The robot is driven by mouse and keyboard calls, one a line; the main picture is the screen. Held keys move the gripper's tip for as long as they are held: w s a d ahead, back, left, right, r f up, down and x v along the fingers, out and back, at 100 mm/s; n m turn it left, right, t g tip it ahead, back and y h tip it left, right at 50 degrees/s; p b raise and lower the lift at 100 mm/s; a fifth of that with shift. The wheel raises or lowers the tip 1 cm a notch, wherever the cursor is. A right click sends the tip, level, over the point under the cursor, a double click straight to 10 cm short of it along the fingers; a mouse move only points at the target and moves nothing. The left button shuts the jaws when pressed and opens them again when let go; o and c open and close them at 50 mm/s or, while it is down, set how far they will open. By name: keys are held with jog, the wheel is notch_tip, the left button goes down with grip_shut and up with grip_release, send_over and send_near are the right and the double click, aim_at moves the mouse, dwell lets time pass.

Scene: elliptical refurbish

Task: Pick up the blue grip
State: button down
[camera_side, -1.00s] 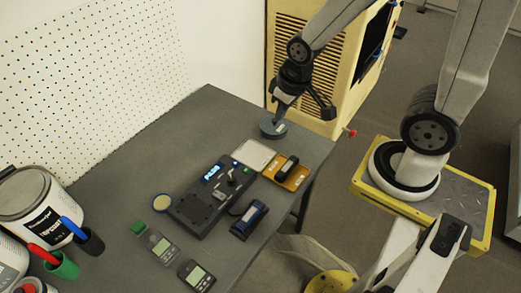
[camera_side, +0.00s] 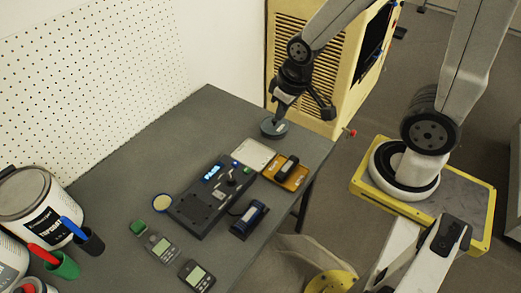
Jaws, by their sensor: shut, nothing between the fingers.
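The thing that best fits the blue grip is a dark blue and black block with a pale face (camera_side: 249,219). It lies on the table near its right edge, just right of the black control panel. My gripper (camera_side: 278,118) is at the far end of the table, well away from that block. It points down over a round grey disc (camera_side: 273,129). Its fingers are shut with nothing between them. I cannot tell whether the fingertips touch the disc.
The control panel (camera_side: 204,208) has a lit blue display. Beside it are a pale plate (camera_side: 253,154), an orange block with a black handle (camera_side: 292,173), several small meters (camera_side: 196,276) and a green cube (camera_side: 136,230). Cans and pen cups stand at left. The table's back left is clear.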

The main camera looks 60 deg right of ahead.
jog(key=shift+c, duration=0.8)
grip_release()
jog(key=m+g+y, duration=0.4)
jog(key=m+y, duration=0.9)
jog(key=m, duration=0.4)
send_over(259, 202)
jog(key=f, duration=1.9)
jog(key=shift+s+d, duration=0.15)
jog(key=shift+s, duration=0.2)
jog(key=shift+w+f+m+t+y, duration=0.3)
jog(key=shift+f+m+t, duration=0.25)
jog(key=shift+t, duration=0.15)
